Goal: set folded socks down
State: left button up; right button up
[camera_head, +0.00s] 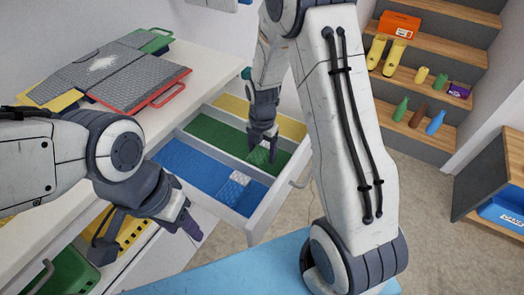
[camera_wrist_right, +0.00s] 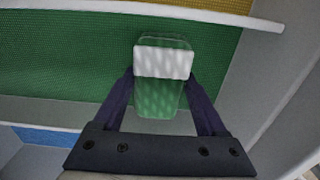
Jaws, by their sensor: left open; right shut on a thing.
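My right gripper (camera_head: 264,140) reaches down into the green-lined compartment (camera_head: 215,134) of the open drawer. It is shut on green folded socks with a white band (camera_head: 260,156). In the right wrist view the socks (camera_wrist_right: 160,98) sit between the two fingers (camera_wrist_right: 160,90), over the green lining (camera_wrist_right: 70,60). Whether they touch the lining I cannot tell. Blue folded socks with a white band (camera_head: 238,179) lie in the blue-lined compartment (camera_head: 187,171). My left gripper (camera_head: 192,222) is open and empty, outside the drawer in front of the blue compartment.
The drawer also has a yellow-lined compartment (camera_head: 290,126), and thin dividers separate the linings. Grey folded boards (camera_head: 130,75) lie on the white top at left. Wooden steps (camera_head: 430,92) with shoes and bottles stand at right. A lower drawer holds a green bin (camera_head: 72,272).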

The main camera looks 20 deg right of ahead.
aim_at(262, 150)
jog(key=shift+f, duration=0.1)
jog(key=o, duration=1.3)
jog(key=shift+r, duration=0.2)
notch_tip(262, 150, up, 12)
jog(key=p, duration=0.1)
jog(key=s+a+r+m, duration=0.5)
jog(key=s+a+m, duration=0.3)
jog(key=s+a, duration=0.15)
jog(key=s+a+m, duration=0.1)
jog(key=s+m, duration=0.2)
jog(key=s, duration=0.1)
jog(key=s+a+m, duration=0.2)
jog(key=s+m, duration=0.2)
jog(key=s, duration=0.1)
jog(key=s+a+r+m+y, duration=0.1)
jog(key=s+m, duration=0.2)
jog(key=s, duration=0.2)
jog(key=shift+s+a, duration=0.1)
jog(key=shift+a, duration=0.2)
